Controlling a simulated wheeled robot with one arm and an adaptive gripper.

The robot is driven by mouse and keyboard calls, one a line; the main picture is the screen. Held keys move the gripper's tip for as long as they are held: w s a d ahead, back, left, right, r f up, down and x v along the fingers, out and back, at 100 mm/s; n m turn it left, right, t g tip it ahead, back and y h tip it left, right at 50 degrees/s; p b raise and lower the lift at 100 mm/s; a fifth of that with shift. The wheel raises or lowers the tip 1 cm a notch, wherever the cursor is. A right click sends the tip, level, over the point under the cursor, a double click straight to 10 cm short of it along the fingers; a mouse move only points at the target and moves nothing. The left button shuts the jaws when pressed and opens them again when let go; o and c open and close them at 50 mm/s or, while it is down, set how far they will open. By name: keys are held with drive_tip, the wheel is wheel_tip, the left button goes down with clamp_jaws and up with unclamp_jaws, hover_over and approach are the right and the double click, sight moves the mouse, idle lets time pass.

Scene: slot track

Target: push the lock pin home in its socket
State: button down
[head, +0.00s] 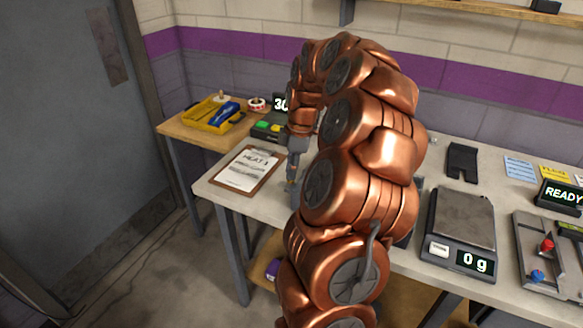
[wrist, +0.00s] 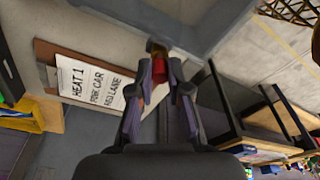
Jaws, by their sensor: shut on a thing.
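My gripper (wrist: 158,82) is shut on a small red piece (wrist: 160,70), which looks like the lock pin's head. A brass-coloured part (wrist: 156,47) shows just past the fingertips, against a grey frame (wrist: 205,45). I cannot tell whether that part belongs to the pin or to its socket, or how deep the pin sits. In the head view my gripper (head: 292,180) points down by the bench's front edge, right of the clipboard (head: 246,169). My arm covers much of the bench there, and the socket cannot be made out.
The clipboard with the heat sheet lies on the bench (head: 216,190). A scale (head: 462,220) reading 0 g and a plate with red and blue knobs (head: 535,262) are to the right. A yellow tray (head: 208,115) is on the back-left table. Open floor lies at left.

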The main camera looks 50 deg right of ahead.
drive_tip(key=shift+f, duration=0.1)
drive_tip(key=c, duration=1)
unclamp_jaws()
drive_tip(key=shift+c, duration=0.2)
wheel_tip(320, 180, up, 12)
drive_tip(key=s+d, duration=0.1)
drive_tip(key=shift+s+d, duration=0.15)
